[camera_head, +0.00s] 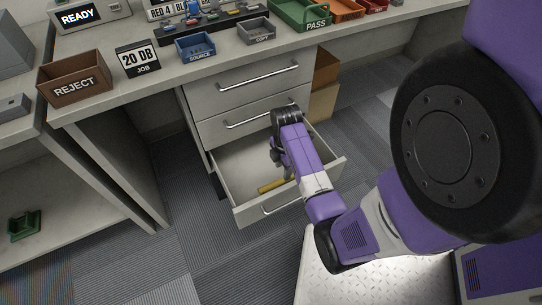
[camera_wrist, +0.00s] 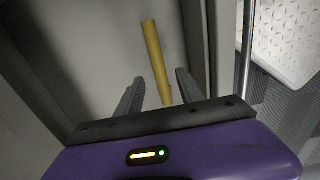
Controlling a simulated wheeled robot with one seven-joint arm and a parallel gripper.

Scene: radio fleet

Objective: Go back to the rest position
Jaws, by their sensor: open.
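My gripper (camera_wrist: 157,88) is open, with its two grey fingers apart, over the inside of the open bottom drawer (camera_head: 232,165). A yellow stick (camera_wrist: 154,55) lies on the drawer floor and shows between and beyond the fingers in the wrist view. In the head view the yellow stick (camera_head: 270,186) lies near the drawer's front, beside my gripper (camera_head: 279,163). I cannot tell whether the fingers touch it. My purple arm reaches in from the right and hides part of the drawer.
The two upper drawers (camera_head: 250,77) are shut. The desk above holds a brown REJECT bin (camera_head: 75,84), a 20 DB job sign (camera_head: 138,59), a blue SOURCE tray (camera_head: 195,46), a COPY tray (camera_head: 256,31) and a green PASS bin (camera_head: 303,14). Cardboard boxes (camera_head: 323,85) stand right of the drawers.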

